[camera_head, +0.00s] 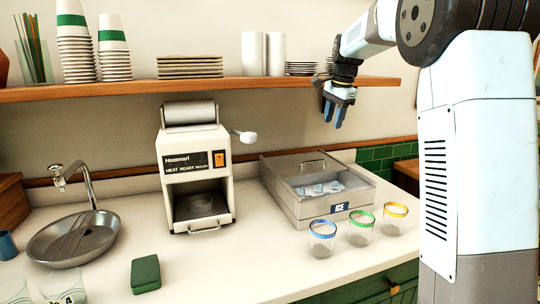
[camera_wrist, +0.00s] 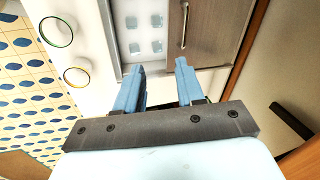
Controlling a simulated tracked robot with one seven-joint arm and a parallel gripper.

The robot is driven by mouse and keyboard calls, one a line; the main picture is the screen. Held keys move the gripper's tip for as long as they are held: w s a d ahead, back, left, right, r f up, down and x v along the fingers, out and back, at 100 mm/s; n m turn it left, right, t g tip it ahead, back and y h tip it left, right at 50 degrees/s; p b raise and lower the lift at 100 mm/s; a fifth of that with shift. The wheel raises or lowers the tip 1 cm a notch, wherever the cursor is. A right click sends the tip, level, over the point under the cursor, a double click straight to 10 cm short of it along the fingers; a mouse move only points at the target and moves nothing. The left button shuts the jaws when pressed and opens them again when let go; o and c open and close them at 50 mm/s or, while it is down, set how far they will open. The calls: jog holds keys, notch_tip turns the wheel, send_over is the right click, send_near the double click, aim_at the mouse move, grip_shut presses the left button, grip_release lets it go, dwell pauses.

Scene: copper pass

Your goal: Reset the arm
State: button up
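My gripper (camera_head: 337,112) hangs from my arm at the right, in the air above and behind the ice box, in front of the shelf edge. In the wrist view my gripper (camera_wrist: 158,80) shows two blue fingers standing apart, with nothing between them. The ice box (camera_head: 293,203) lies below it on the counter, with its handled lid (camera_head: 312,164) at the back. The wrist view looks down on several pale ice cubes (camera_wrist: 154,20) and the lid handle (camera_wrist: 184,24). My gripper touches nothing that I can see.
Three glasses with blue (camera_head: 322,238), green (camera_head: 361,228) and yellow (camera_head: 395,218) rims stand in front of the ice box. The wooden shelf (camera_head: 110,91) with cups and plates runs behind. A green sponge (camera_head: 145,274) lies front left.

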jog(key=s+d+r+n, duration=0.1)
jog(key=s+r+n, duration=0.15)
jog(key=s, duration=0.85)
jog(key=s+f+n+t, duration=0.1)
jog(key=s+f+n, duration=0.2)
jog(key=s, duration=0.7)
jog(key=s+f+n+t, duration=0.1)
jog(key=s+f+n, duration=0.2)
jog(key=s, duration=0.7)
jog(key=s+f+n+t+h, duration=0.1)
jog(key=s+f+n, duration=0.3)
jog(key=s, duration=0.6)
jog(key=shift+f, duration=0.6)
jog(key=shift+o, duration=0.4)
jog(key=shift+s, duration=0.15)
